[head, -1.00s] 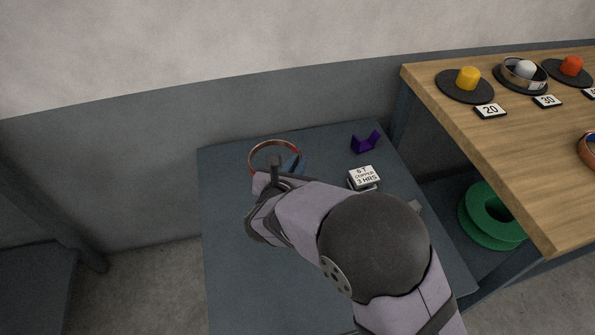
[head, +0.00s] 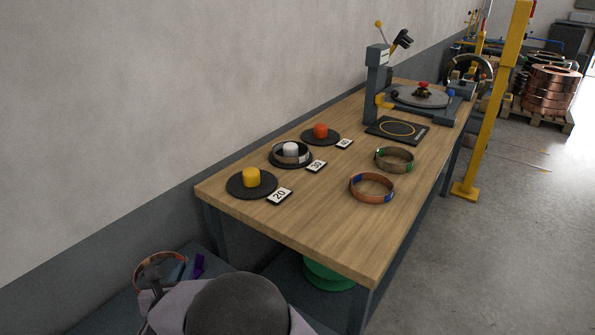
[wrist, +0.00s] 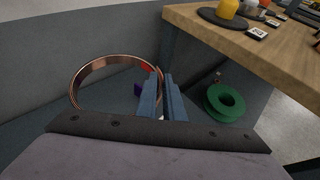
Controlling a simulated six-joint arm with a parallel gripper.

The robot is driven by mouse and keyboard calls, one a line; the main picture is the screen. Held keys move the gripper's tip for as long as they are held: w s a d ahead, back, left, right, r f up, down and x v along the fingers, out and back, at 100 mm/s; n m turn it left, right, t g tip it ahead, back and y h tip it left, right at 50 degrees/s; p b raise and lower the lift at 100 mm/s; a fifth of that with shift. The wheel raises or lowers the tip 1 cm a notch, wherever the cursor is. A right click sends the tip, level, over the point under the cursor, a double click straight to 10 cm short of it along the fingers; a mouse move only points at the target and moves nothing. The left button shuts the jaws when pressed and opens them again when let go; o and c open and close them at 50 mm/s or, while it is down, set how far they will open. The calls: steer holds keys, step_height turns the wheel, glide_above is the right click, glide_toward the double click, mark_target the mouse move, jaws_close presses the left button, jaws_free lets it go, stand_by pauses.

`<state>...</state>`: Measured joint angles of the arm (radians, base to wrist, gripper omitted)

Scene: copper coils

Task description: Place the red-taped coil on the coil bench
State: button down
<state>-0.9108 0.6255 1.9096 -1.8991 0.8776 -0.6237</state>
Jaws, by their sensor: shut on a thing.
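My gripper (wrist: 165,92) is shut on a copper coil (wrist: 76,88) with a patch of red tape close to the fingers. The coil is tilted, and its open ring lies left of the fingers in the wrist view. In the head view the coil (head: 158,255) and my gripper (head: 177,271) are at the bottom left, over the low dark table. The wooden coil bench (head: 320,222) is to their right. It bears yellow (head: 251,178), white (head: 290,149) and red (head: 320,131) pegs on dark round plates.
A blue-taped coil (head: 372,201) and a green-taped coil (head: 394,167) lie on the bench. Number cards (head: 279,196) stand before the pegs. A purple block (head: 199,265) is beside the gripper. A green spool (wrist: 211,105) is beneath the bench. The bench's near end is clear.

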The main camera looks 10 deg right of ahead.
steer(key=w+d+r+m+h+p, duration=0.2)
steer(key=w+d+r+p, duration=0.1)
steer(key=d, duration=0.5)
steer(key=w+d+r+m+g+h+p, duration=0.1)
steer(key=w+d+r+m+h+p, duration=0.1)
steer(key=d, duration=0.7)
steer(key=w+d+r+m+g+h+p, duration=0.1)
steer(key=w+d+r+m+h+p, duration=0.1)
steer(key=d, duration=0.7)
steer(key=shift+w+d+r+m+h+p, duration=0.1)
steer(key=shift+w+r+h+p, duration=0.1)
steer(key=shift+w+r+p, duration=0.3)
steer(key=shift+w+r+m+h+p, duration=0.1)
steer(key=shift+w+r+h+p, duration=0.1)
steer(key=shift+r+p, duration=0.5)
steer(key=shift+w+d+r+m+h+p, duration=0.1)
steer(key=shift+w+r+h+p, duration=0.1)
steer(key=shift+w+r+p, duration=0.3)
steer(key=s+d+r+m+g+h+p, duration=0.2)
steer(key=d+r+m+g+h+p, duration=0.1)
steer(key=d, duration=0.7)
steer(key=r+m+g+h, duration=0.2)
steer(key=m+g+h, duration=0.1)
steer(key=m+g, duration=0.2)
glide_above(351, 244)
steer(key=shift+f+p, duration=0.5)
steer(key=shift+f, duration=4.8)
steer(key=shift+f, duration=0.2)
steer(key=c, duration=1.9)
jaws_free()
